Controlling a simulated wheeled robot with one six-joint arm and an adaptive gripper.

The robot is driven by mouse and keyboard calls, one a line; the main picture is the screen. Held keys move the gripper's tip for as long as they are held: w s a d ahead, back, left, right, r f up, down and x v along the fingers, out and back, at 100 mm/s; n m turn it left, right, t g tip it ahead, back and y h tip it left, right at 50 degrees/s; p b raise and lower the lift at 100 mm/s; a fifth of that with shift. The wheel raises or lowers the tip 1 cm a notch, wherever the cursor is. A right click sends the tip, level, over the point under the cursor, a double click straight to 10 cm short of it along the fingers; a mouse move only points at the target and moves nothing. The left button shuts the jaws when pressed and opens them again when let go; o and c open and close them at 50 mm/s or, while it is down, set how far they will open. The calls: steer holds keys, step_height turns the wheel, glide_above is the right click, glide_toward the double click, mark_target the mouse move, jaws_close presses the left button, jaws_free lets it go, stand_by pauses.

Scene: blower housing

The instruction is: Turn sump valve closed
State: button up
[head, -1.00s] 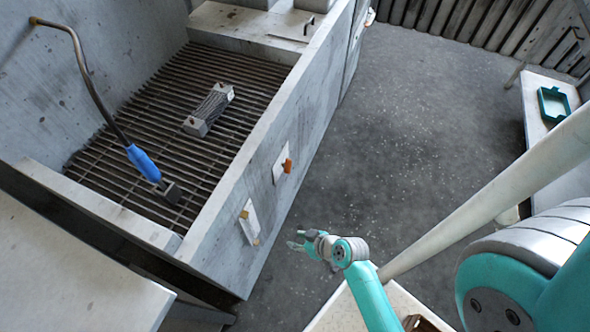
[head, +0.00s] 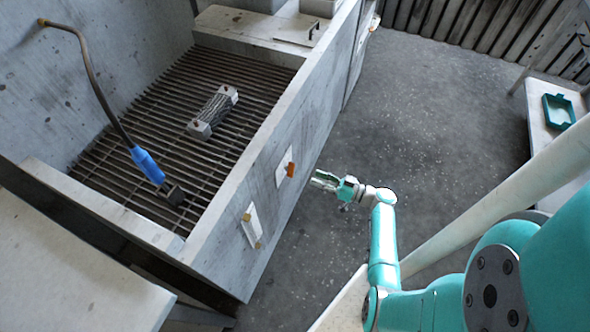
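An orange handle (head: 290,170) sits on a pale plate (head: 282,166) on the outer side wall of the grey housing. A second pale plate (head: 251,224) with small orange-yellow ends is on the same wall, nearer to me. No label shows which one is the sump valve. My gripper (head: 314,180) is just right of the orange handle in the picture, with its fingers pointing left toward the wall. The fingers look apart with nothing between them. A gap shows between the fingertips and the handle.
The housing's wall top (head: 262,138) rises beside my gripper. Inside is a slatted grate (head: 180,150) with a metal block (head: 212,111) and a blue-handled tool (head: 147,165). A bench (head: 541,128) with a green tray (head: 558,111) stands right. The floor (head: 420,120) between is clear.

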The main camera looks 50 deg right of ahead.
mark_target(291, 170)
steer(key=x, duration=0.9)
steer(key=shift+w, duration=0.2)
steer(key=shift+a, duration=0.1)
jaws_close()
